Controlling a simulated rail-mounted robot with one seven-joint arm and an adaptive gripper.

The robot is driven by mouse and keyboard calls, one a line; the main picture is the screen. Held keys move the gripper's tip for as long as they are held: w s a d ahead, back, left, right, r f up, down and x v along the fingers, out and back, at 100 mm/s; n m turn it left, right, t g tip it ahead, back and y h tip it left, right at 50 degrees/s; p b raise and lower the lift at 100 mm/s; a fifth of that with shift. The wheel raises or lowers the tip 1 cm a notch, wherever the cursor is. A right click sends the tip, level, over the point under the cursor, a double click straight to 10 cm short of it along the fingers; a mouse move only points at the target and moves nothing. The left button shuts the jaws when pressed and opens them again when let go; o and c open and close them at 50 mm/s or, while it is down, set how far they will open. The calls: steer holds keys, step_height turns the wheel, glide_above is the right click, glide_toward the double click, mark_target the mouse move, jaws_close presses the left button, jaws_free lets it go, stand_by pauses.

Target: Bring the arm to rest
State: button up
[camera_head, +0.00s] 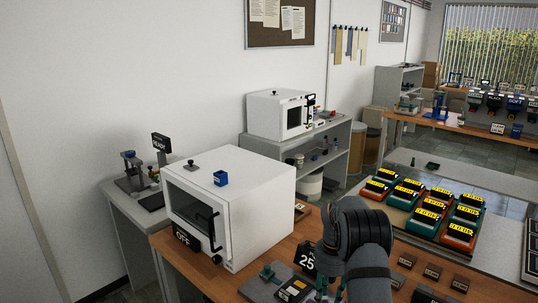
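My arm (358,232) shows as dark, rounded links at the lower middle, bent over the wooden bench (205,287). One link runs down out of the bottom edge.
A white oven-like box (245,205) with an OFF sign (186,239) stands left of the arm. Several orange and green devices with yellow displays (420,210) stand to the right. Small dark blocks (432,271) lie right of the arm.

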steer(key=shift+f, duration=0.9)
steer(key=shift+w+a+r+p, duration=0.3)
steer(key=shift+a+r+p, duration=0.15)
steer(key=shift+p, duration=0.5)
steer(key=shift+w+a+r+b, duration=0.1)
steer(key=shift+w+a+b, duration=0.05)
steer(key=shift+w+b, duration=0.2)
steer(key=shift+w+a+r, duration=0.1)
steer(key=shift+a+r, duration=0.05)
steer(key=shift+r, duration=0.1)
steer(key=shift+s+d+r, duration=0.2)
steer(key=shift+s+r, duration=0.05)
steer(key=shift+r, duration=0.25)
steer(key=shift+a+f, duration=0.1)
